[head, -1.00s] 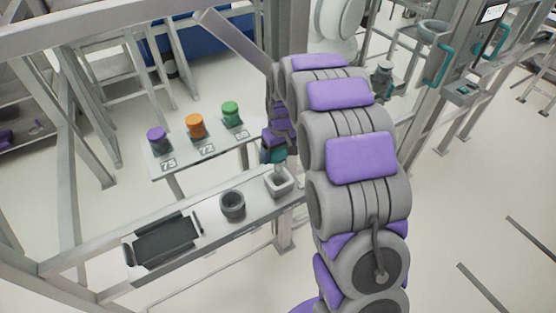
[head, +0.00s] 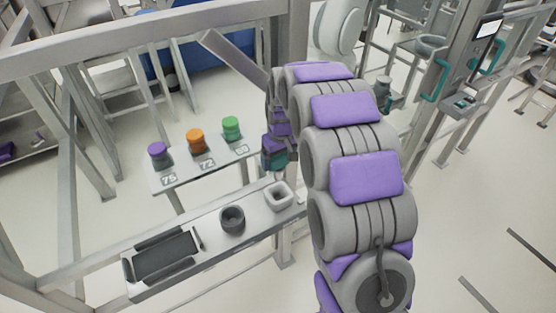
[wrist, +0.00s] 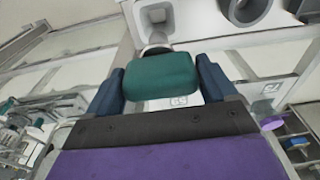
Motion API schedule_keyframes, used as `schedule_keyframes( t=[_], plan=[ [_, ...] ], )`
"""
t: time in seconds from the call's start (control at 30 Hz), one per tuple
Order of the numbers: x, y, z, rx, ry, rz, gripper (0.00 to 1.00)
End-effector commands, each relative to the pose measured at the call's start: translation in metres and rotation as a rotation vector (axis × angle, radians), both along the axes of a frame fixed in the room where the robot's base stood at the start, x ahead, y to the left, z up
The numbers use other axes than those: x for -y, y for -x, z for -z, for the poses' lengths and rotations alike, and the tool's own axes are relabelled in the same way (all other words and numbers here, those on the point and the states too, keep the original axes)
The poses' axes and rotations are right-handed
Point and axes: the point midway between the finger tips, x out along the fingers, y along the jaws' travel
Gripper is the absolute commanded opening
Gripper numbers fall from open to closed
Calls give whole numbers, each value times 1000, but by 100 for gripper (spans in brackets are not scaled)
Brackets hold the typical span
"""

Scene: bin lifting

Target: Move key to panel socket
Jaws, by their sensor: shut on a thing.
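My gripper (wrist: 157,85) is shut on the teal key (wrist: 160,75), whose rounded block-shaped head sits between two dark blue fingers in the wrist view. In the head view, my gripper (head: 274,150) holds it just above and behind the white square holder (head: 279,198) on the near bench. The holder looks empty; it also shows in the wrist view (wrist: 140,18). A panel (head: 478,65) with a screen and teal handles stands at the far right. A small ledge (head: 463,103) juts from it; I cannot make out a socket there.
A dark round cup (head: 232,220) and a dark tray (head: 163,258) sit on the bench (head: 205,234). Purple, orange (head: 196,140) and green jars stand on a numbered shelf behind. Metal frame beams (head: 130,42) cross above and left.

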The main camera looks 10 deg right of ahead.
Motion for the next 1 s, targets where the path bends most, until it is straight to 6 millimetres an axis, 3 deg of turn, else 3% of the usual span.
schedule_keyframes(
  t=[0.6, 1.0],
  plan=[
    [0, -1, -35, 4, 0, 0, 46],
    [1, -1, -37, 2, 0, 3, 46]
  ],
)
